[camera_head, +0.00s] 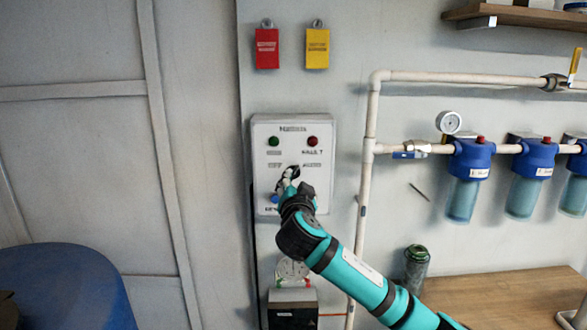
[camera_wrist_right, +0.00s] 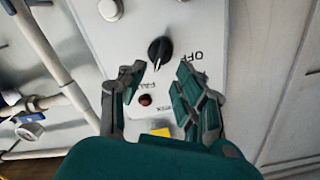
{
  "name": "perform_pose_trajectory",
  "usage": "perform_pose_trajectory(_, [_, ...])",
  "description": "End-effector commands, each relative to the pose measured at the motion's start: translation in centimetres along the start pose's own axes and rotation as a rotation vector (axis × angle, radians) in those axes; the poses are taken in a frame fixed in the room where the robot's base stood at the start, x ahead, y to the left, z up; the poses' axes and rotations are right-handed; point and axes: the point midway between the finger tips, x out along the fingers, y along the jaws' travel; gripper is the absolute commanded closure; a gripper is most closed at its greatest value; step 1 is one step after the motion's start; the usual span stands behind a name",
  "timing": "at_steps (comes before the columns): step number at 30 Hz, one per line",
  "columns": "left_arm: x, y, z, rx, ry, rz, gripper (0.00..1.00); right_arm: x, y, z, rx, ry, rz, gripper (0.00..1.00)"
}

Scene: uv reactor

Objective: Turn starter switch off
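The starter switch is a black rotary knob (camera_wrist_right: 160,50) on the white control box (camera_head: 262,150). In the right wrist view its pale pointer mark faces down, toward the red lamp, and the word OFF stands to its right. My right gripper (camera_wrist_right: 160,74) is open, with one finger on each side just below the knob; contact cannot be told. In the head view the gripper (camera_head: 288,182) is in front of the box and partly hides the knob. My left gripper is not in view.
The box has a green lamp (camera_head: 274,141), a red lamp (camera_head: 312,141) and a blue button (camera_head: 275,199). Red (camera_head: 267,48) and yellow (camera_head: 317,48) tags hang above. A pipe (camera_head: 368,170) runs right of the box. A blue barrel (camera_head: 65,290) stands lower left.

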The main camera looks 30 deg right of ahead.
Motion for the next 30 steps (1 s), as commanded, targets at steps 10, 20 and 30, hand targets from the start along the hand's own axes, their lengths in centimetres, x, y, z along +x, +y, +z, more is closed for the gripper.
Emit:
perform_pose_trajectory(10, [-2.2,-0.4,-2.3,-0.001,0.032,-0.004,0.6,5.3,-0.1,-0.2,-0.001,0.001,0.002,0.67])
perform_pose_trajectory(20, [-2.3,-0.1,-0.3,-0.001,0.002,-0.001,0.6,6.0,0.0,0.0,-0.001,0.001,0.0,0.67])
perform_pose_trajectory(30, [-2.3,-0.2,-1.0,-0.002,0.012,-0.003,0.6,6.0,0.0,0.0,-0.001,0.001,0.0,1.0])
